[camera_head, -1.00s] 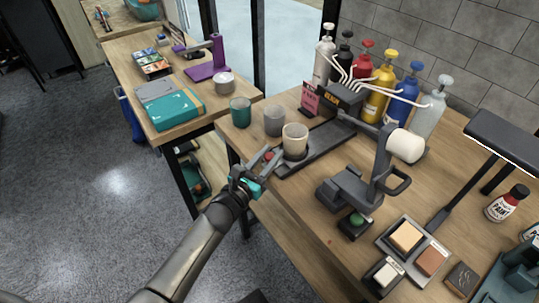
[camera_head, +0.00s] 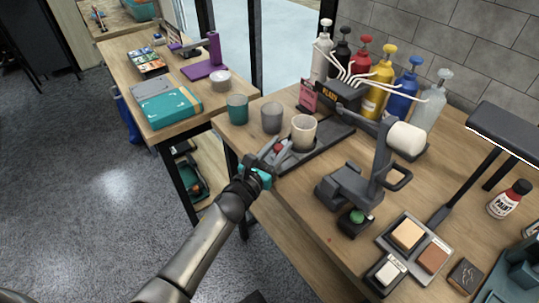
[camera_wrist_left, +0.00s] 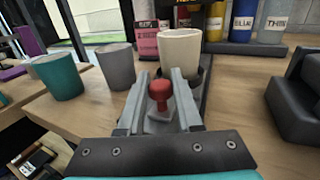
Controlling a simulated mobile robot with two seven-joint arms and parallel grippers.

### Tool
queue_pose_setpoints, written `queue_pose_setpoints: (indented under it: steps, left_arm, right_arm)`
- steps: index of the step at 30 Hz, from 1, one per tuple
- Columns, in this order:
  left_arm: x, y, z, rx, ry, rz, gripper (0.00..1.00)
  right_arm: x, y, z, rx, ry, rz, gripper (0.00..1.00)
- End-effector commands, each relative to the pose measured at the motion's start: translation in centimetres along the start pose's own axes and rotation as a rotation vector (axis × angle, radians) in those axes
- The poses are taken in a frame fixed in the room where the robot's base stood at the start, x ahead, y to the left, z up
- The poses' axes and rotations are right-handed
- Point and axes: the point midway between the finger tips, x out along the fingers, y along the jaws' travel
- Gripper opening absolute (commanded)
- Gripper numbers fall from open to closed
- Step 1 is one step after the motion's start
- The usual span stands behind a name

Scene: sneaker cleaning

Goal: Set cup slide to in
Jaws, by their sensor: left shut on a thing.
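The cup slide (camera_head: 330,137) is a dark track on the wooden workbench, running toward the paint dispenser (camera_head: 338,97). A cream cup (camera_head: 304,129) stands upright on the slide, some way from the dispenser; it also shows in the left wrist view (camera_wrist_left: 181,52). A red knob (camera_wrist_left: 159,92) is at the slide's near end, just in front of the cup. My left gripper (camera_head: 277,151) is shut on the red knob, with a finger on each side of it. The fingers partly hide the knob in the head view. My right gripper is out of view.
A green cup (camera_head: 237,107) and a grey cup (camera_head: 271,117) stand left of the slide. Several coloured pump bottles (camera_head: 377,87) line the back. A dark stand with a white roller (camera_head: 405,141) is on the right. A side table (camera_head: 120,64) stands at left.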

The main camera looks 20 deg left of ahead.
Motion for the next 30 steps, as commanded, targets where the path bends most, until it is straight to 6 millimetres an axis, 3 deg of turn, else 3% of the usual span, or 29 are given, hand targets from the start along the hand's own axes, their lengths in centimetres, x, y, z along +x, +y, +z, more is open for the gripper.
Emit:
queue_pose_setpoints:
  steps: [10, 11, 18, 30]
  left_arm:
    - [0.51, -0.23, -0.07, 0.001, 0.003, 0.001, 0.00]
    - [0.51, -0.22, -0.07, 0.001, 0.003, 0.001, 0.35]
    - [0.50, -0.22, -0.06, 0.001, 0.002, 0.001, 0.62]
    - [-0.20, -0.21, -0.12, 0.000, 0.003, 0.001, 0.63]
  right_arm:
    - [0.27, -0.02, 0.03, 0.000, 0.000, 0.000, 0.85]
    - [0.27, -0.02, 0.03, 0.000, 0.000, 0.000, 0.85]
    - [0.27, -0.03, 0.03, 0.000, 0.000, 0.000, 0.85]
    - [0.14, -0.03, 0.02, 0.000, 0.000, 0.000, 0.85]
